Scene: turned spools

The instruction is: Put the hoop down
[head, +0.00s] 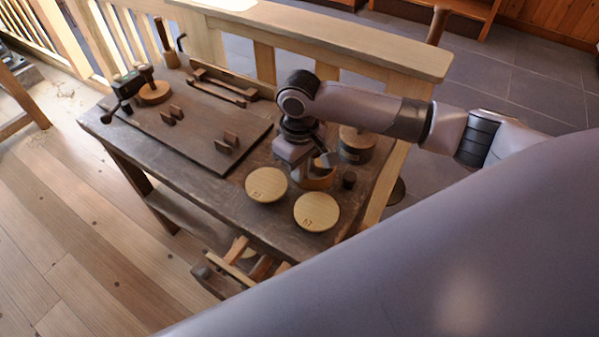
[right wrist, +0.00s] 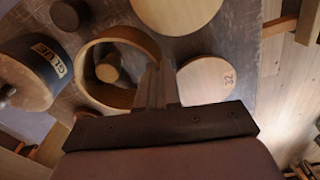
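The hoop, a light wooden ring, shows in the right wrist view (right wrist: 91,49) and partly under my right gripper in the head view (head: 318,183). My right gripper (head: 322,166) points down over the table (head: 245,215). In the right wrist view its fingers (right wrist: 160,84) are close together on the hoop's near right wall. A short round wooden piece (right wrist: 108,70) shows through the hoop's opening. I cannot tell whether the hoop rests on the table or hangs just above it. My left gripper is not in view.
Two pale round discs, one left (head: 266,185) and one in front (head: 317,212), lie close to the hoop. A glue pot (head: 356,145) and a small dark cup (head: 349,180) stand beside it. A dark board (head: 205,140) with small blocks covers the table's middle.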

